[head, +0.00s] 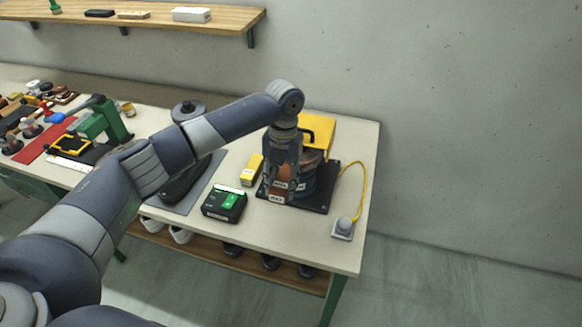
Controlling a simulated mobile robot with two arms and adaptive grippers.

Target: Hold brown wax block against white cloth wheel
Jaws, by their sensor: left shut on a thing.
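My left gripper (281,186) reaches down over the right part of the bench and is shut on the brown wax block (282,173), which shows as a small brown patch between the fingers. The yellow-hooded machine (321,127) stands on a black base plate (317,204) just behind and to the right of the gripper. The white cloth wheel is mostly hidden by the gripper. I cannot tell whether the block touches the wheel. My right gripper is out of view.
A yellow box (252,170) and a black-and-green box (225,203) lie left of the machine. A yellow cable (362,190) runs to a grey switch box (343,229) at right. A green press (102,121) and small tools crowd the left. A shelf (150,20) hangs above.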

